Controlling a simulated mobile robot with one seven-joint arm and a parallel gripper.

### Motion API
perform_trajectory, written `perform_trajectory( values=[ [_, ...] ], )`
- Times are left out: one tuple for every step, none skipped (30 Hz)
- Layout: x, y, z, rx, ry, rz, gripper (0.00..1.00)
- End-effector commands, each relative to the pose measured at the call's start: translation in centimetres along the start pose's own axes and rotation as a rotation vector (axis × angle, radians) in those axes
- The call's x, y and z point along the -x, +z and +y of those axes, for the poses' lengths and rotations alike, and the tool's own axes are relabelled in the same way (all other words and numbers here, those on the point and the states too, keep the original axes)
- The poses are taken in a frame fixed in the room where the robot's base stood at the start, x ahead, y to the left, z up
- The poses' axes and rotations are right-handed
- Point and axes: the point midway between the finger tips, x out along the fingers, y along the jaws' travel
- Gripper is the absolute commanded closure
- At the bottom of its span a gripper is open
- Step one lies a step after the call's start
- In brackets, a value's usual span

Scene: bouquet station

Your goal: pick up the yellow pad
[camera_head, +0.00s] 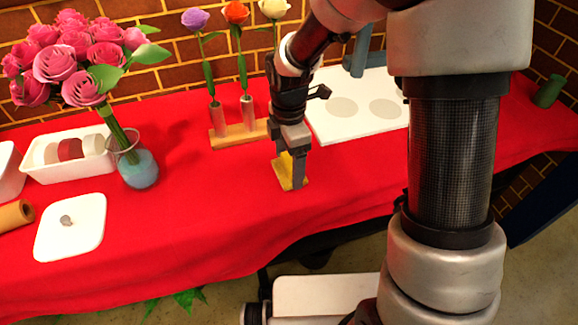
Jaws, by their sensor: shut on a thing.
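The yellow pad (283,172) is at the front middle of the red-covered table, below my gripper (295,165). My gripper points down and is shut on the pad. Its fingers hide part of the pad. The pad appears upright or tilted between the fingers. I cannot tell whether its lower edge touches the cloth.
Behind my gripper stands a wooden holder (240,136) with flowers in tubes. A white board (335,125) with grey circles lies to the right. To the left are a glass vase (140,170) of pink roses, a white tray (50,172) and a white square lid (85,245). The red cloth between is clear.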

Motion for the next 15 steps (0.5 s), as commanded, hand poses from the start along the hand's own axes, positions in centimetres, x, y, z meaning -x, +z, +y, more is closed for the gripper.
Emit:
perform_trajectory(
  values=[
    [0.1,0.0,0.0,0.0,0.001,0.0,0.45],
    [0.3,0.0,0.0,0.0,0.001,0.0,0.45],
    [0.6,0.0,0.1,0.0,0.002,0.0,0.45],
    [0.9,0.0,0.1,0.0,0.003,0.0,0.45],
    [1.4,0.0,0.1,0.0,0.003,0.0,0.45],
    [2.1,0.0,0.1,0.0,0.003,-0.001,0.45],
    [2.6,0.1,0.1,-0.001,0.003,-0.001,0.45],
    [3.3,0.1,0.1,-0.001,0.004,-0.001,0.45],
    [4.2,0.1,0.1,-0.001,0.004,-0.001,0.45],
    [4.8,0.1,0.1,0.0,0.004,-0.001,0.45],
    [5.5,0.1,0.1,0.0,0.004,-0.001,0.45],
    [6.3,0.1,0.1,0.0,0.004,-0.001,0.45],
    [6.9,0.1,0.1,0.0,0.005,-0.001,0.45],
    [7.4,0.1,0.1,0.0,0.004,-0.001,0.45],
    [8.0,0.0,0.1,-0.001,0.003,-0.001,0.45]
  ],
)
